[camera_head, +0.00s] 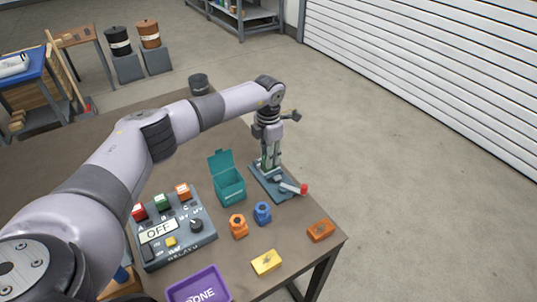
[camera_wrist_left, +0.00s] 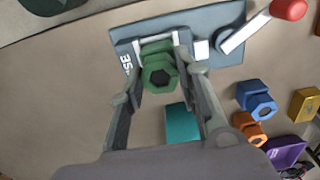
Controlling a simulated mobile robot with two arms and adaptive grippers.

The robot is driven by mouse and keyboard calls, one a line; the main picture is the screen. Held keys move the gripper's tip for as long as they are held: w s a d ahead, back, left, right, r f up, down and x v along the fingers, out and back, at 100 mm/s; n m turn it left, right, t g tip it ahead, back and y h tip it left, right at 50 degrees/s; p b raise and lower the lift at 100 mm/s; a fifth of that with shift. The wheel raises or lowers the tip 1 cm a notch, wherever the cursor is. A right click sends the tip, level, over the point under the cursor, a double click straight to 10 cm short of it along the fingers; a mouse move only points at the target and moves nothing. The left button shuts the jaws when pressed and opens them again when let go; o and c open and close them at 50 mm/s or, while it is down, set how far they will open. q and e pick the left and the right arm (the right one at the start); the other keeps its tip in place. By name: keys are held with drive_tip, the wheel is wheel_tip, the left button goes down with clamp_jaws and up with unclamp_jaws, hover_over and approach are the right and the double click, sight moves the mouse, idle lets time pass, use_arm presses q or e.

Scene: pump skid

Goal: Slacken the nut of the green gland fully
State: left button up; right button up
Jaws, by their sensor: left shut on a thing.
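The green gland (camera_wrist_left: 156,47) stands in a grey clamp (camera_wrist_left: 222,28) marked with white letters, its hexagonal nut (camera_wrist_left: 148,80) and dark bore facing the wrist camera. The clamp also shows in the head view (camera_head: 262,183), with a red-knobbed lever (camera_head: 303,189) at its right. My left gripper (camera_head: 269,160) points down over the clamp. In the wrist view its two fingers (camera_wrist_left: 160,85) lie on either side of the nut, shut on it. The fingers hide parts of the nut's sides, and the thread cannot be seen. My right gripper is in neither view.
An open teal box (camera_head: 228,188) stands left of the clamp. A control box (camera_head: 170,228) reading OFF is further left. Blue (camera_head: 262,213) and orange (camera_head: 238,226) glands, yellow (camera_head: 266,263) and orange (camera_head: 321,230) blocks and a purple DONE tray (camera_head: 181,293) lie nearer the front edge.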

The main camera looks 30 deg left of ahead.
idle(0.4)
use_arm(q)
drive_tip(key=o, duration=1.2)
drive_tip(key=shift+r, duration=0.1)
wheel_tip(320, 180, up, 12)
drive_tip(key=shift+f, duration=0.1)
